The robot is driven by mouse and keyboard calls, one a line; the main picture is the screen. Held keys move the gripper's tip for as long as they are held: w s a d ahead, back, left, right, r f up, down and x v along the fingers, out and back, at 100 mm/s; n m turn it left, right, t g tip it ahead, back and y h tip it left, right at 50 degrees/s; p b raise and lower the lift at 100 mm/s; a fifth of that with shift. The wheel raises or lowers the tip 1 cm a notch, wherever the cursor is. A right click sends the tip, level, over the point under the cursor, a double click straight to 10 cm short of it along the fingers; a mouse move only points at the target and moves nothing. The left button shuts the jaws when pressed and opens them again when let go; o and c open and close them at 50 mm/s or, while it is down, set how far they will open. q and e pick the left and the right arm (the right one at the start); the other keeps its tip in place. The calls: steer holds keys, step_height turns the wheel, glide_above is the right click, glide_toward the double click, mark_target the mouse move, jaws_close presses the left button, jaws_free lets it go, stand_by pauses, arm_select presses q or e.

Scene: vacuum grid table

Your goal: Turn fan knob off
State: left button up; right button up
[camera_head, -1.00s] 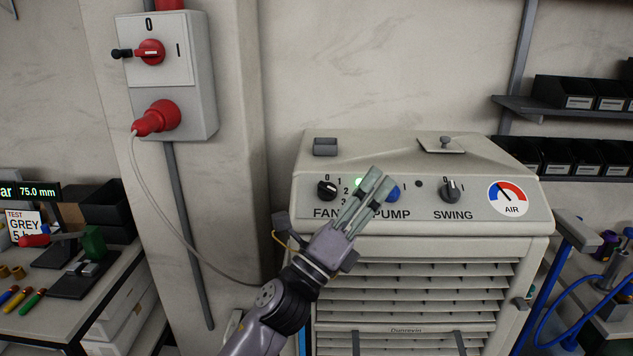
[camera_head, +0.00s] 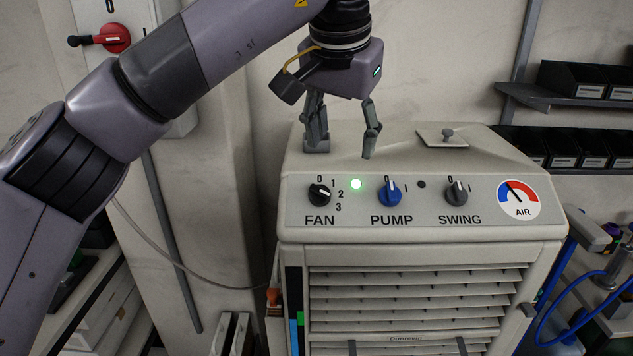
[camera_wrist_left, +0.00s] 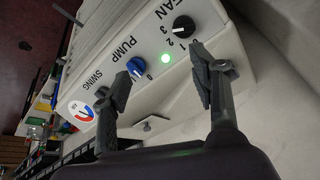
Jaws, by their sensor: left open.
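The fan knob (camera_head: 320,194) is a small black dial at the left of the cooler's sloped front panel. Its white mark seems to point right, near the 2. It also shows in the wrist view (camera_wrist_left: 184,27), top right. My left gripper (camera_head: 344,148) is open and empty, hanging fingers down over the panel's top edge, above and a little right of the fan knob, and not touching it. In the wrist view the left gripper's fingers (camera_wrist_left: 162,82) are spread apart, with the fan knob beyond them. My right gripper is not in view.
The blue pump knob (camera_head: 389,193) and grey swing knob (camera_head: 456,192) sit to the right. A green lamp (camera_head: 356,184) is lit between fan and pump. A metal latch plate (camera_head: 442,138) lies on top. A red wall switch (camera_head: 116,38) is at upper left.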

mark_target(320, 190)
arm_select(q)
steer(key=shift+y, duration=0.6)
steer(key=p+x, duration=0.1)
steer(key=x, duration=0.4)
steer(key=w+a+p+x, duration=0.1)
steer(key=x, duration=0.4)
steer(key=a+p+x, duration=0.1)
steer(key=x, duration=0.4)
steer(key=shift+w+a+r, duration=0.1)
steer(key=shift+w+a, duration=0.15)
steer(key=shift+w, duration=0.2)
steer(key=shift+t, duration=0.3)
steer(key=shift+c, duration=0.6)
steer(key=c, duration=1)
steer(key=shift+c, duration=0.2)
